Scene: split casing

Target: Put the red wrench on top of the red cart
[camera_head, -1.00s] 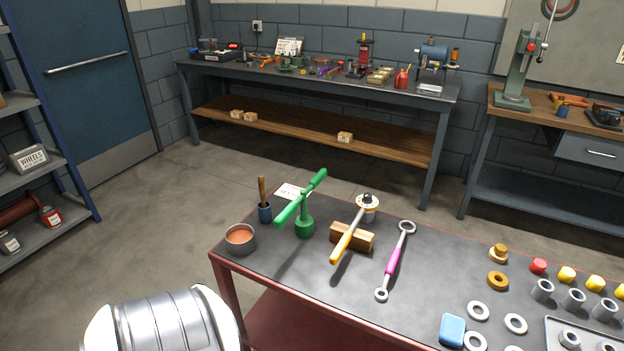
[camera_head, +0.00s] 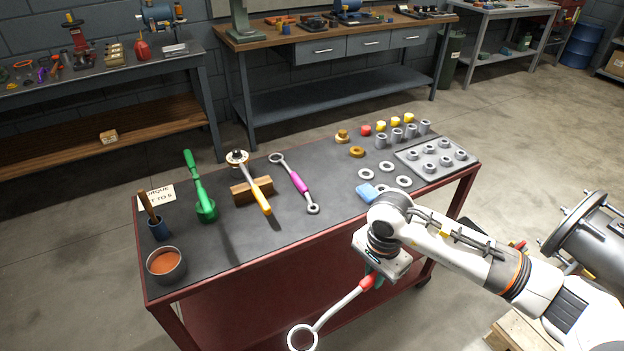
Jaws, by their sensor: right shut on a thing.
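The red cart (camera_head: 236,252) has a dark top and a red frame, and spans the middle of the view. My right gripper (camera_head: 374,277) is in front of the cart's near long edge, close to the right half. It is shut on the red wrench (camera_head: 339,308), which has a pale shaft, a red grip and a ring end hanging toward the lower left. The wrench is held off the cart top, in front of its near side. The fingers are partly hidden by my wrist. My left gripper is not in view.
On the cart top stand a pot (camera_head: 166,264), a green tool (camera_head: 203,200), an orange-handled ratchet on a wooden block (camera_head: 246,192) and a magenta wrench (camera_head: 297,183). Washers and a nut tray (camera_head: 438,158) fill the right. The near middle top is bare.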

